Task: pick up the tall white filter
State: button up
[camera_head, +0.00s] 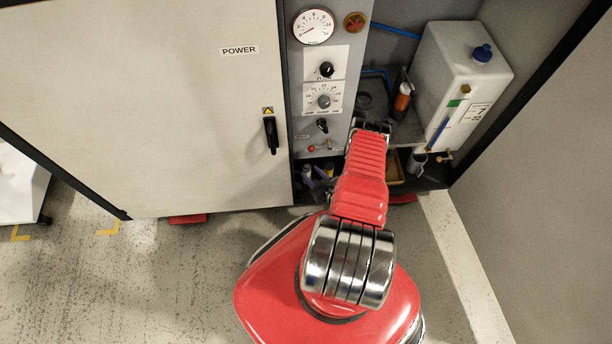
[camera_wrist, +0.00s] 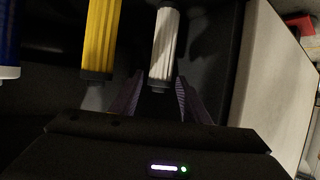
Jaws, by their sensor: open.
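The tall white filter (camera_wrist: 164,45) is a ribbed white cylinder with a dark end cap, at the top middle of the wrist view. My gripper (camera_wrist: 156,92) is open, its two dark fingers showing on either side of the white filter's capped end. Whether the fingers touch it, I cannot tell. In the head view my red arm reaches into the cabinet bay, and my gripper (camera_head: 371,127) is partly hidden at its end.
A yellow ribbed filter (camera_wrist: 100,38) is close left of the white one, with a blue cylinder (camera_wrist: 9,40) farther left.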

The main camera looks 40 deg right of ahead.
jog(key=shift+x, duration=2.2)
jog(key=shift+r, duration=0.25)
jog(key=shift+c, duration=0.5)
grip_shut()
